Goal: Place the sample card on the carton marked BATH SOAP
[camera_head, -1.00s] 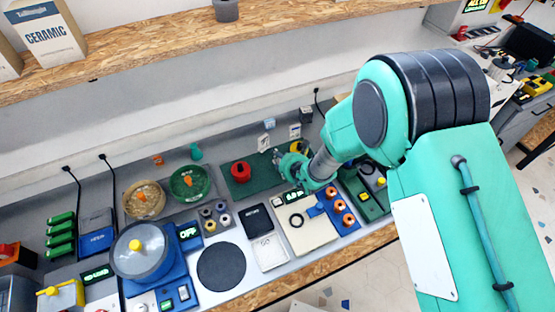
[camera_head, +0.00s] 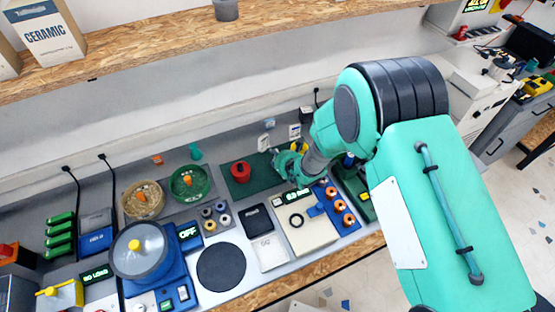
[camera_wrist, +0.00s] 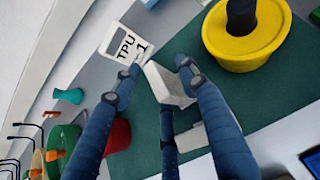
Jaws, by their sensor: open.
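My gripper (camera_wrist: 155,72) has dark blue fingers, apart and empty, above the green mat (camera_wrist: 270,120) at the back of the bench. In the wrist view a white card marked TPU 1 (camera_wrist: 125,45) lies just beyond the left fingertip; I cannot tell whether it is the sample card. A blank white piece (camera_wrist: 170,85) shows between the fingers, with no clear contact. In the head view my gripper (camera_head: 279,158) is small, near the wall, its fingertips hard to make out. No carton with readable BATH SOAP lettering is in view.
A yellow round part (camera_wrist: 243,35) and a partly hidden red one (camera_wrist: 118,135) flank my gripper. A carton marked CERAMIC (camera_head: 52,38) stands on the upper shelf (camera_head: 150,40). Bowls (camera_head: 187,183), a grey-lidded blue device (camera_head: 140,262) and trays crowd the bench.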

